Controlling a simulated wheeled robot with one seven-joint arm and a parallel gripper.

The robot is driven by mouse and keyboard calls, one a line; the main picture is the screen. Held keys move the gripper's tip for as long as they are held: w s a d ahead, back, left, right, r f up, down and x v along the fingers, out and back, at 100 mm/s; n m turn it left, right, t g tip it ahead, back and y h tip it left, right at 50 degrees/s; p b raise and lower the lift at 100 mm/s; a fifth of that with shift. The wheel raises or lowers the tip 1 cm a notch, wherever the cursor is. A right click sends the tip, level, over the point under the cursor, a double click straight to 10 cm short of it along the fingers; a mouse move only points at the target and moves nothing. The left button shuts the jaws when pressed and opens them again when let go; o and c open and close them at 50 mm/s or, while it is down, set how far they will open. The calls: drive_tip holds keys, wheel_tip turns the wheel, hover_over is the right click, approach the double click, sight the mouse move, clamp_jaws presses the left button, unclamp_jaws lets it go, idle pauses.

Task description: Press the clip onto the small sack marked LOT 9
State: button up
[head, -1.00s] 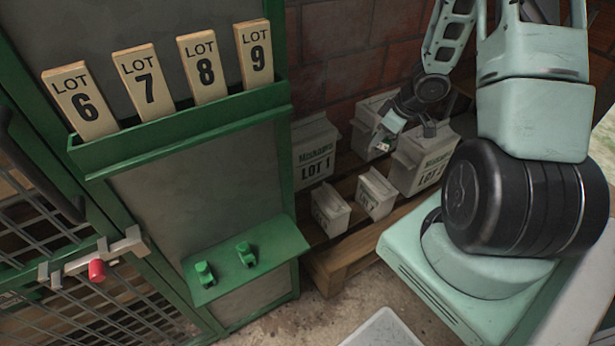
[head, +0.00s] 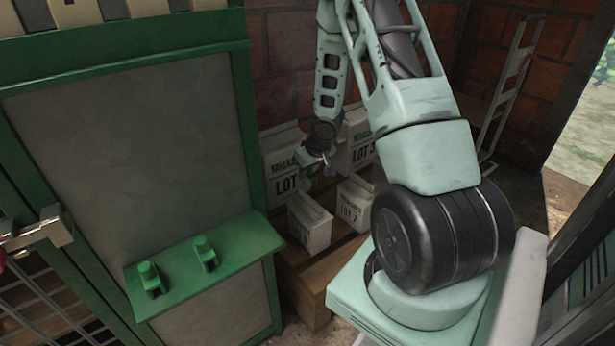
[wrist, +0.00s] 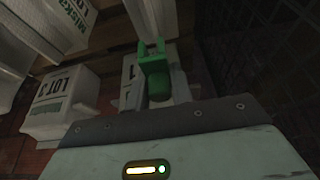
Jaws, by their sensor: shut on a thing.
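My gripper (head: 325,158) is shut on a green clip, whose far end shows in the wrist view (wrist: 155,76). It is above the pallet, over the back of the small sacks in the head view. One small pale sack (head: 310,222) stands at the pallet's front; its marking is not readable. Another small sack (head: 354,206), which seems marked LOT 7, stands to its right, partly behind my arm. In the wrist view, a pale sack (wrist: 130,92) lies behind the clip, mostly hidden. I cannot tell which sack is LOT 9, or whether the clip touches one.
Larger sacks, one marked LOT 1 or similar (head: 281,172) and one marked LOT 3 (head: 360,140), stand behind on the wooden pallet (head: 310,290). Two green clips (head: 149,279) (head: 206,252) sit on the green shelf (head: 225,262). A green-framed panel borders the left. A hand truck (head: 508,80) leans at right.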

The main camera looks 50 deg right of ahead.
drive_tip(key=b, duration=0.5)
hover_over(307, 195)
drive_tip(key=shift+s+a+f, duration=0.1)
drive_tip(key=shift+s+f, duration=0.05)
drive_tip(key=shift+f, duration=1.1)
drive_tip(key=shift+s+f, duration=0.1)
drive_tip(key=shift+f, duration=1.45)
drive_tip(key=shift+f+b, duration=0.6)
drive_tip(key=shift+f, duration=0.85)
drive_tip(key=o, duration=1.5)
drive_tip(key=shift+r, duration=0.2)
